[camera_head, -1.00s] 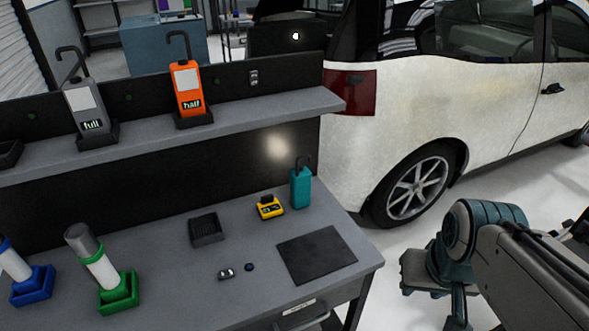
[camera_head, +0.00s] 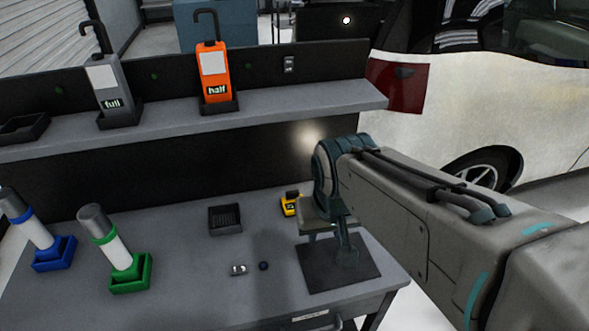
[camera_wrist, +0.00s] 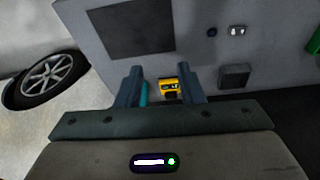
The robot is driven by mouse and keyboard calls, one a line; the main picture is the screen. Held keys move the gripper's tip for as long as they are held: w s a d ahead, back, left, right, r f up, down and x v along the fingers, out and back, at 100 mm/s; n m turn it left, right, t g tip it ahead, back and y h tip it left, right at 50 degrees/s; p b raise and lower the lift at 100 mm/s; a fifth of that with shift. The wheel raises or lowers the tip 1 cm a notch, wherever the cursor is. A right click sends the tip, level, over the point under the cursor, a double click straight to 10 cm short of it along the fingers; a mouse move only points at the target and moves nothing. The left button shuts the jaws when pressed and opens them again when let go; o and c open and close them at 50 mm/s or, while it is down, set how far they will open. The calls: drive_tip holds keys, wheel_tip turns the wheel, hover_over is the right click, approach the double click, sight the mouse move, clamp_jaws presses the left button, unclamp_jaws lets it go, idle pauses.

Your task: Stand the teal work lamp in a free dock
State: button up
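The teal work lamp is hidden behind my arm in the head view. In the wrist view a thin teal strip of the lamp (camera_wrist: 144,93) shows beside the left finger. My gripper (camera_wrist: 160,80) is open, its fingers apart, above the bench; its end also shows in the head view (camera_head: 344,246) over the dark mat. An empty black dock (camera_head: 225,219) sits on the bench and shows in the wrist view (camera_wrist: 234,76). Another empty dock (camera_head: 23,128) is at the left of the shelf. A grey lamp (camera_head: 110,90) marked "full" and an orange lamp (camera_head: 214,80) marked "half" stand in shelf docks.
A yellow device (camera_head: 289,205) is on the bench near my gripper. A dark mat (camera_head: 345,279), a small metal piece (camera_head: 238,269) and a dark puck (camera_head: 263,266) lie in front. Green (camera_head: 129,274) and blue (camera_head: 54,252) holders with tilted cylinders stand left.

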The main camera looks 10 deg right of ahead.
drive_tip(key=w+d+f+m, duration=0.1)
drive_tip(key=w+d+m, duration=0.1)
drive_tip(key=w, duration=0.5)
drive_tip(key=w+d+f+m+h+b, duration=0.1)
drive_tip(key=w+d+f+m, duration=0.1)
drive_tip(key=w, duration=0.6)
drive_tip(key=w+d+f+m+h, duration=0.1)
drive_tip(key=w+d, duration=0.3)
drive_tip(key=w, duration=0.4)
drive_tip(key=shift+w+d+f+m+b, duration=0.15)
drive_tip(key=shift+d+f+m+b, duration=0.05)
drive_tip(key=shift+f, duration=0.2)
drive_tip(key=shift+w+d+f+m+b, duration=0.1)
drive_tip(key=shift+d+f+m+b, duration=0.1)
drive_tip(key=shift+f, duration=0.15)
drive_tip(key=shift+c, duration=0.2)
drive_tip(key=shift+a, duration=0.1)
clamp_jaws()
drive_tip(key=shift+r+t, duration=0.1)
drive_tip(key=shift+t, duration=0.2)
